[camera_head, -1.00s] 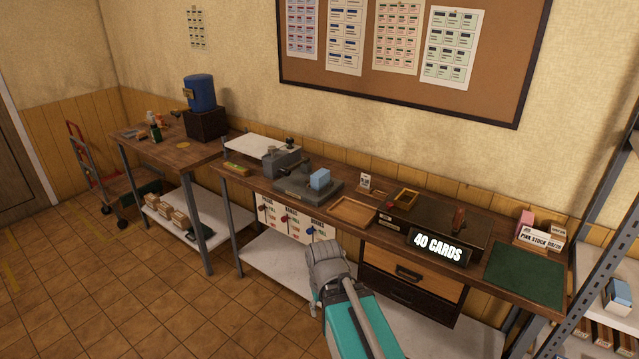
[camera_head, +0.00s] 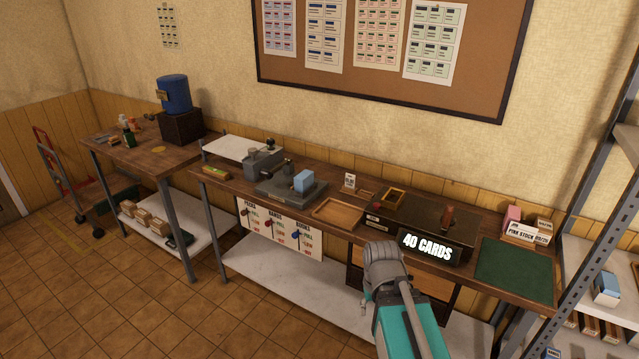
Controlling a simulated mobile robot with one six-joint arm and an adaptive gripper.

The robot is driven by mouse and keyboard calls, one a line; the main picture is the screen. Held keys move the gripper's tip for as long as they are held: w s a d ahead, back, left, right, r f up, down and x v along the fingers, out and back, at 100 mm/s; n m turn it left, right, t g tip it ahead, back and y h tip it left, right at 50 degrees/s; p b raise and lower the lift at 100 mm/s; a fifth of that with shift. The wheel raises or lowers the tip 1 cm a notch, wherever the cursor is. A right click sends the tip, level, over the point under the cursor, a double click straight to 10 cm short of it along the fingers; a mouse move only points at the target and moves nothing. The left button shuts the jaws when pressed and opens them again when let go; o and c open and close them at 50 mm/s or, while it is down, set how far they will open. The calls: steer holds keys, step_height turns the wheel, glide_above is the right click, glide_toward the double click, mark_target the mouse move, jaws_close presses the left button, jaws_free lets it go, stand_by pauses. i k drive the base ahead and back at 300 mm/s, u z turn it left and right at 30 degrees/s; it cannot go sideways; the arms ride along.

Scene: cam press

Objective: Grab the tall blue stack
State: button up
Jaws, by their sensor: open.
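A light blue block-like stack (camera_head: 303,181) stands upright on the grey metal press (camera_head: 275,189) on the long workbench. A second blue-topped stack (camera_head: 606,286) lies on the rack shelf at the far right. It looks low, and the frame does not show its full height. My arm (camera_head: 385,268), grey and teal, rises from the bottom edge in front of the bench, to the right of the press. My gripper's fingers do not show, so I see no contact with either stack.
A wooden tray (camera_head: 339,211) lies right of the press. The metal rack (camera_head: 588,190) bounds the right side. Open tiled floor (camera_head: 110,290) lies at left.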

mark_target(304, 181)
steer(key=z, duration=0.45)
steer(key=i, duration=1.5)
steer(key=u, duration=0.05)
